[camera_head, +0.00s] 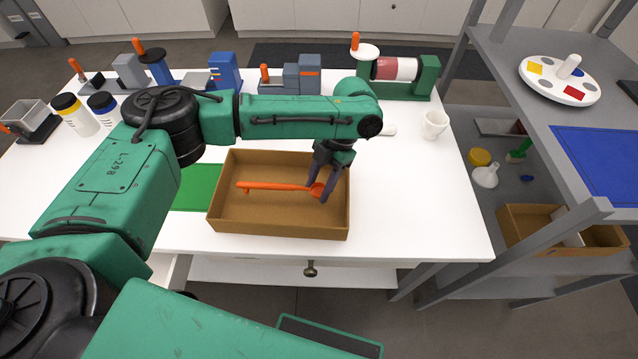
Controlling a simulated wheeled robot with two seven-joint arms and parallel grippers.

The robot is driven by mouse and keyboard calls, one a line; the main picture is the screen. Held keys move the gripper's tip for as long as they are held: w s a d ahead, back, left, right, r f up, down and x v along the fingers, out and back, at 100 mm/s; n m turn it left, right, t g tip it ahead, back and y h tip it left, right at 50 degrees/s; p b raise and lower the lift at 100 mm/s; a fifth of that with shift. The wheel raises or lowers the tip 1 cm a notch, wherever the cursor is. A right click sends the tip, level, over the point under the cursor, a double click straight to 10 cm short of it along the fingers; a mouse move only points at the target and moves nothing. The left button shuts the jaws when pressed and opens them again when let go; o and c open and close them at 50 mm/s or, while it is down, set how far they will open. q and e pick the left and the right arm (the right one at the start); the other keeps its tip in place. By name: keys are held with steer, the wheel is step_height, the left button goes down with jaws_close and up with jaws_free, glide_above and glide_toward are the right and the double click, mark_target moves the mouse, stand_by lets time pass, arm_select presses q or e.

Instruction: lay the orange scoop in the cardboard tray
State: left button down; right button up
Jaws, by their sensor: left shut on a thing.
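The orange scoop (275,186) is a long-handled scoop, its bowl at the right and its handle running left. It is over the inside of the cardboard tray (285,229), a brown open box on the white table. My left gripper (320,193) reaches down into the tray's right part and is shut on the scoop near its bowl end. I cannot tell whether the scoop touches the tray floor. My right gripper is not in view.
A green mat (196,190) lies left of the tray. Jars (75,112) and several small machines (290,78) stand behind. A white mug (434,124) stands at the right of the table. A grey shelf (500,80) stands further right. The table right of the tray is clear.

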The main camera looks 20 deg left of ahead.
arm_select(q)
steer(key=shift+s+f, duration=0.1)
steer(key=shift+f, duration=0.15)
steer(key=shift+f, duration=0.3)
steer(key=shift+c, duration=1.8)
jaws_free()
steer(key=shift+r, duration=0.1)
steer(key=shift+r, duration=0.35)
steer(key=v, duration=1.2)
steer(key=shift+r, duration=0.3)
